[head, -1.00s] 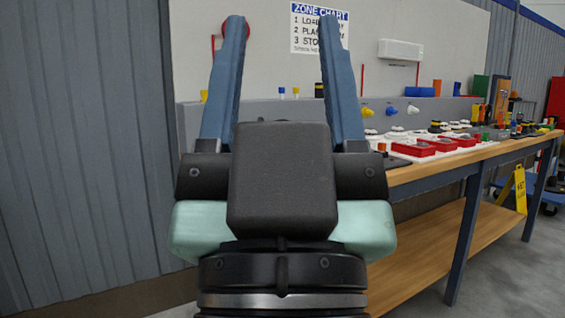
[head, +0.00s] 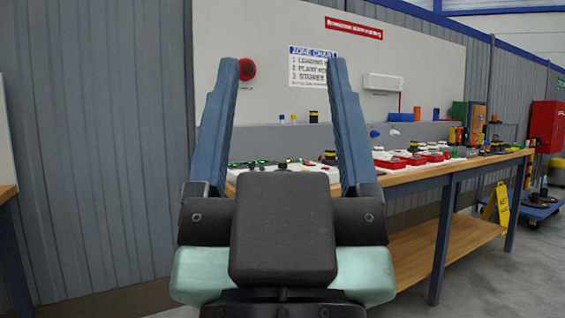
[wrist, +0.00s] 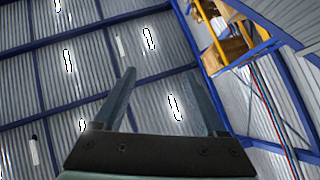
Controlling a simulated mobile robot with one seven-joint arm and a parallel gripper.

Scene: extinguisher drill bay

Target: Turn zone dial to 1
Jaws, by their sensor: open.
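My gripper (head: 286,75) is raised in the middle of the head view, with its two blue fingers spread apart and nothing between them. In the wrist view my gripper (wrist: 172,85) is also open and empty, facing the ceiling. The zone chart (head: 313,67) hangs on the back panel behind the fingers and lists loading, plant and stores lines. I cannot make out the zone dial. Part of the bench top near the panel is hidden behind my gripper.
A wooden workbench (head: 437,177) runs along the wall to the right, with red trays (head: 392,164) and small parts on it. A red round bell (head: 246,69) is on the panel. A yellow floor sign (head: 497,204) and a blue trolley (head: 534,209) stand at the right.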

